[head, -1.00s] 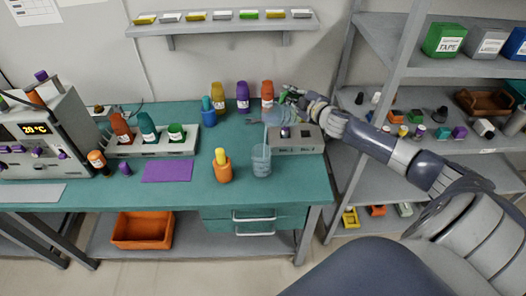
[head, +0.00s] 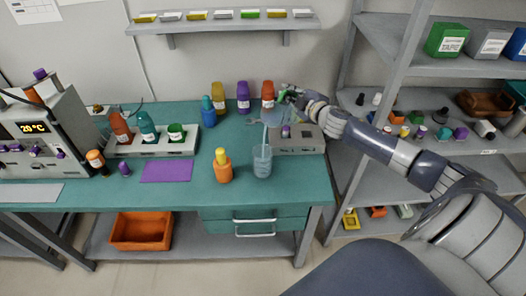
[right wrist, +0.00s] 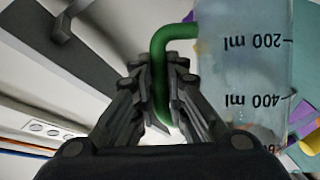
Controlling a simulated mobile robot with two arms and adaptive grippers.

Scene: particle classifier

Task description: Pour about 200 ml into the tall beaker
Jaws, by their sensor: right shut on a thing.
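The tall beaker (head: 262,165) stands upright on the teal bench near its front edge, with bluish liquid inside. My right gripper (head: 290,97) is shut on the green handle of a clear graduated jug (head: 272,117), tilted above and slightly behind the tall beaker. A thin pale stream runs from the jug down into the tall beaker. In the right wrist view the jug (right wrist: 240,70) shows upside-down 200 ml and 400 ml marks, and the fingers (right wrist: 165,95) close around its green handle. The level in the tall beaker cannot be read. My left gripper is out of view.
Several bottles line the back. A purple mat (head: 166,171) lies further left. Shelving (head: 420,160) stands at the right.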

